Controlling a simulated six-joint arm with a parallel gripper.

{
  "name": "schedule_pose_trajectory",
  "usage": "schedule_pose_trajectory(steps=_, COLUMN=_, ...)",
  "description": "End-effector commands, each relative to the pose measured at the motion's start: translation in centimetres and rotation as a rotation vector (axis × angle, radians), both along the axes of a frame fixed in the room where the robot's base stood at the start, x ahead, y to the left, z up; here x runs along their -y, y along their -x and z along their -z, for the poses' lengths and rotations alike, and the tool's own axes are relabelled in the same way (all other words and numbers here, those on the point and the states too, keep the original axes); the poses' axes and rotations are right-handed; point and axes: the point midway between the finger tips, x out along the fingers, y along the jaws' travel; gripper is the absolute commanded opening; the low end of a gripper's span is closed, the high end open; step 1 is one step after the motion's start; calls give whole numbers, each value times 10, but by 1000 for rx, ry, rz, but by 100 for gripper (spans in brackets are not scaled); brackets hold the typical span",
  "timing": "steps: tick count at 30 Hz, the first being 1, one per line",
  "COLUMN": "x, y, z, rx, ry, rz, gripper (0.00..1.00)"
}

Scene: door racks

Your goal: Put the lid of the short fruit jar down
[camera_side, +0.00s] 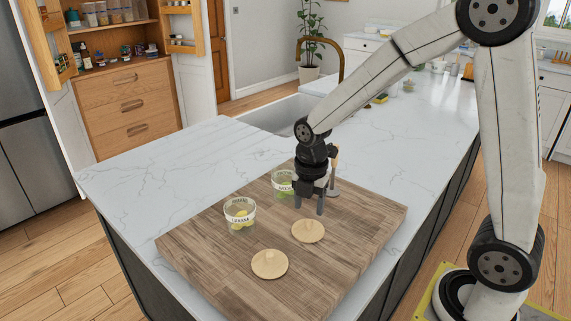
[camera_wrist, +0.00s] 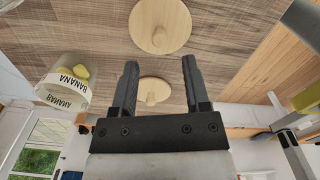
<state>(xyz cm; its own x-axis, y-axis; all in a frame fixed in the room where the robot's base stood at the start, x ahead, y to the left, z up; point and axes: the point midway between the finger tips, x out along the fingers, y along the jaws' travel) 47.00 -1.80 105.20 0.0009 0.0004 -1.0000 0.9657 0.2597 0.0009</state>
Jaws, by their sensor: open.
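Two round, pale wooden lids with knobs lie flat on the board: a front lid (camera_side: 269,265) and a rear lid (camera_side: 308,231). Two clear jars stand to their left and behind, a front jar labelled BANANA (camera_side: 240,214) with yellow fruit and a jar with green contents (camera_side: 283,184). I cannot tell which lid belongs to the short jar. My gripper (camera_side: 309,208) points down above the board, just behind the rear lid, open and empty. The wrist view shows a larger lid (camera_wrist: 160,25), a smaller lid (camera_wrist: 154,90) between the fingers in the picture, and the BANANA jar (camera_wrist: 65,88).
The wooden board (camera_side: 205,245) lies on a white marble counter (camera_side: 140,180). A sink (camera_side: 275,115) is set in farther back. The board's left and right front areas are clear.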

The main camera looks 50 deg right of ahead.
Motion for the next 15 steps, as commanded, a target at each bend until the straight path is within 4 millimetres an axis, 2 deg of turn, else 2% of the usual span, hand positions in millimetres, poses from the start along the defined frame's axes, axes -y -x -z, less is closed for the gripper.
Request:
schedule_pose_trajectory(steps=6, x=0, y=-1, z=-38, rx=4, ry=0, rz=0, gripper=60)
schedule_pose_trajectory(steps=15, x=0, y=0, z=-67, rx=1, ry=0, rz=0, gripper=60)
